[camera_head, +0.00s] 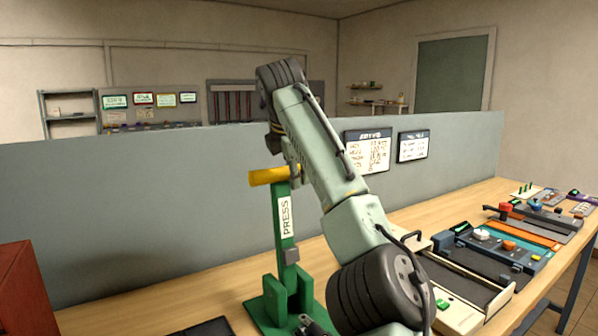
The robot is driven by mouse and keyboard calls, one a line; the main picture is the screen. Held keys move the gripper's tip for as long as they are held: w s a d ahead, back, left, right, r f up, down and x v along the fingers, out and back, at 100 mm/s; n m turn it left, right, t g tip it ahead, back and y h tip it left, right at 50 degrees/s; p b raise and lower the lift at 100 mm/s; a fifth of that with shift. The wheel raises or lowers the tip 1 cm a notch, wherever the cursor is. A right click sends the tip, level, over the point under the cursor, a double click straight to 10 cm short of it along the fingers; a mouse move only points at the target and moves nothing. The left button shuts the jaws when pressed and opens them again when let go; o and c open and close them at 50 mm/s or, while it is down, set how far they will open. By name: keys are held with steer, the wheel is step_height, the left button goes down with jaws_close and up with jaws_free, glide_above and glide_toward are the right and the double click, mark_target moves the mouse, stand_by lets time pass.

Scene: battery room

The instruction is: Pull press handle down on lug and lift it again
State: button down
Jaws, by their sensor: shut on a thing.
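The green press (285,225), labelled PRESS, stands upright on the wooden bench left of my arm. Its yellow handle (262,177) lies roughly level across the top of the post. My gripper (285,165) is at the right part of the handle and shut on it; my own wrist partly hides the fingers.
A grey partition (150,205) runs behind the bench (120,318). A red box (22,295) stands at the left, and a dark mat (208,327) lies left of the press. Trays and devices (500,250) fill the bench at the right. My arm hides some of the middle.

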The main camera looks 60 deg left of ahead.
stand_by(0.3)
steer(key=c, duration=1.2)
jaws_free()
steer(key=shift+c, duration=0.2)
steer(key=v, duration=1.2)
